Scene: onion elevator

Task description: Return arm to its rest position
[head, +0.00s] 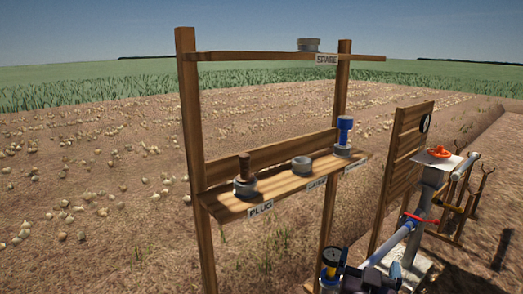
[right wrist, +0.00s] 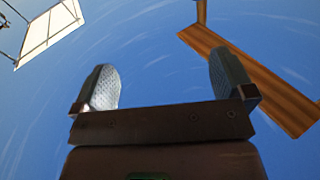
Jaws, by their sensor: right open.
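My right gripper (right wrist: 164,76) is open in the right wrist view. Its two grey, ridged finger pads stand wide apart with only blue sky between them, so it holds nothing. The fingers point up past a wooden beam (right wrist: 260,80) at the upper right. In the head view I cannot clearly pick out the right gripper; a dark shape (head: 372,279) at the bottom edge, beside a dial gauge (head: 333,257), may be part of my arm. My left gripper shows in neither view.
A wooden rack (head: 194,150) has a labelled shelf holding a brown-handled plug (head: 244,168), a grey fitting (head: 302,164) and a blue piece (head: 344,131). A grey fitting (head: 309,45) sits on the top bar. Open field lies left.

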